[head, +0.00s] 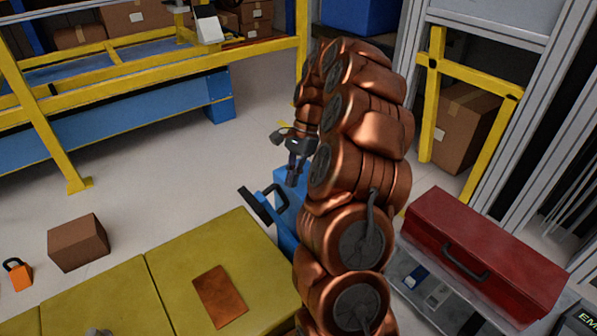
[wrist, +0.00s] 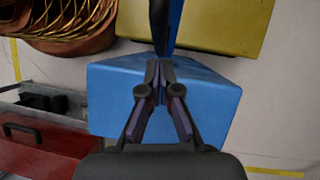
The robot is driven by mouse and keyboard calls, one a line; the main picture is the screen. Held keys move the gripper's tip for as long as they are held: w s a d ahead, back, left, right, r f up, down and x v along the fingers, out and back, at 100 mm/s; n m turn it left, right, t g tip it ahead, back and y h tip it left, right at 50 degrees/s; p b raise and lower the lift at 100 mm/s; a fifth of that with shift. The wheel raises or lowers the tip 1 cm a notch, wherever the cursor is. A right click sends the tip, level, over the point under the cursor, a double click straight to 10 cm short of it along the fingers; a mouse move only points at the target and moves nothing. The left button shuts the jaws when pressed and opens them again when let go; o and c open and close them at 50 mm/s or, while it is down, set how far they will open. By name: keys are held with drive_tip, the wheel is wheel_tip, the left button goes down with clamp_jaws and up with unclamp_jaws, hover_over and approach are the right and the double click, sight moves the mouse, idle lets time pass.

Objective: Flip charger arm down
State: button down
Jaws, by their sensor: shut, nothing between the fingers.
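A blue box-like unit (wrist: 215,98), which I take to be the charger body, fills the middle of the wrist view. Its narrow arm (wrist: 165,22), dark and blue, runs from the top edge of that view down to near my fingertips. In the head view the blue arm with a black end piece (head: 262,205) sticks out left of my arm, toward the yellow platform. My gripper (wrist: 158,72) is shut and empty, over the blue body close to the arm's end; I cannot tell whether it touches.
A yellow platform (head: 210,258) with a brown plate (head: 220,296) lies left of the unit. A red toolbox (head: 485,255) and a grey tray (head: 440,300) stand right. A carton (head: 78,242) and orange padlock-like item (head: 18,273) are far left.

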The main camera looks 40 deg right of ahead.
drive_tip(key=shift+s+a+f, duration=0.15)
drive_tip(key=shift+a+f, duration=0.1)
drive_tip(key=shift+a, duration=0.45)
drive_tip(key=shift+a, duration=0.1)
